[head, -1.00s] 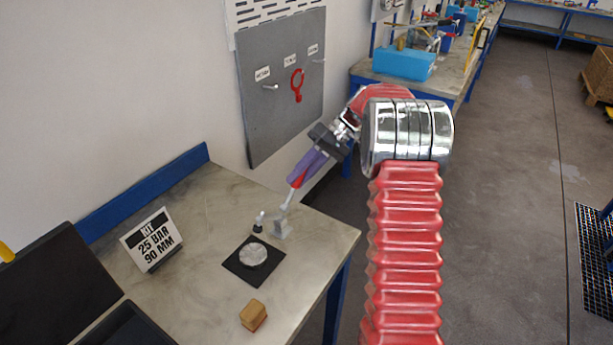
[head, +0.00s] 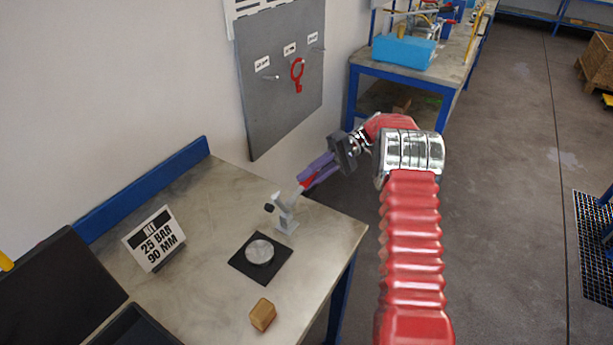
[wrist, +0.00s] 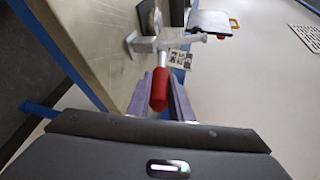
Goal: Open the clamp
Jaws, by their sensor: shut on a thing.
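The clamp (head: 286,222) is a grey metal toggle clamp standing on the workbench, beside a black square pad. Its arm is raised, with the black tip (head: 269,208) up and to the left, clear of the round metal disc (head: 260,252) on the pad. Its red handle (wrist: 159,92) leans toward my gripper. My gripper (head: 307,177) has purple fingers and is shut on the red handle, with one finger on each side in the wrist view. The clamp's grey body (wrist: 143,44) shows beyond the handle there. The fingers partly hide the handle in the head view.
A wooden block (head: 263,314) lies near the front of the bench (head: 205,255). A sign (head: 154,240) reading 25 BAR 90 MM stands at the left. A grey wall panel (head: 280,85) holds a red ring-shaped tool (head: 297,75). Floor is open at the right.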

